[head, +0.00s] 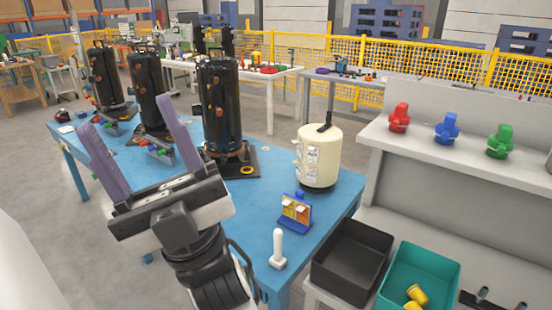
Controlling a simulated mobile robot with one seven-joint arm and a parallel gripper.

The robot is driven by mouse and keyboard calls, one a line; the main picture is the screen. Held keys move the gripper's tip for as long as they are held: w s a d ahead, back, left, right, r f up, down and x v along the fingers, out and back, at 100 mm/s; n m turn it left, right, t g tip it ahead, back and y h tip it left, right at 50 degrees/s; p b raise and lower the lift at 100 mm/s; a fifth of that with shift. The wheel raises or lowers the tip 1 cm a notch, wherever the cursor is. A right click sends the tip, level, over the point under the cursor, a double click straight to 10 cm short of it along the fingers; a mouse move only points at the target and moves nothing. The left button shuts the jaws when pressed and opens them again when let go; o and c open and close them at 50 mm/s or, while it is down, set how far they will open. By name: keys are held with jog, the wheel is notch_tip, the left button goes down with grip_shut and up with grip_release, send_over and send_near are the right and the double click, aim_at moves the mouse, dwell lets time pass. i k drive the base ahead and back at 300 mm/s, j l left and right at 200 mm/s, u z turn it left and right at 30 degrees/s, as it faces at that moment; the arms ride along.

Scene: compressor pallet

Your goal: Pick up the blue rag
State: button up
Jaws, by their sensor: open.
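I cannot make out a blue rag in the head view. My gripper (132,124) is in the left half of the view, in front of the blue table (240,222). Its two purple-grey fingers are wide apart and point up in the picture, with nothing held between them. My gripper and wrist hide part of the table's near left side.
Black compressors (219,108) stand on the table, with a cream tank (320,158), a blue-and-orange holder (295,212) and a white upright piece (278,248). A black bin (350,262) and teal bin (440,262) are right. Red, blue and green fittings (447,129) line a shelf.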

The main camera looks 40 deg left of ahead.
aim_at(81, 115)
jog(key=u, duration=2.35)
jog(key=i+j+u, duration=0.2)
jog(key=i, duration=0.25)
jog(key=i+u, duration=0.2)
jog(key=i, duration=0.2)
jog(key=i+u, duration=0.2)
jog(key=i, duration=2.4)
jog(key=i+z, duration=0.1)
jog(key=i, duration=0.5)
jog(key=i+j+z, duration=0.1)
jog(key=i, duration=0.55)
jog(key=j, duration=0.1)
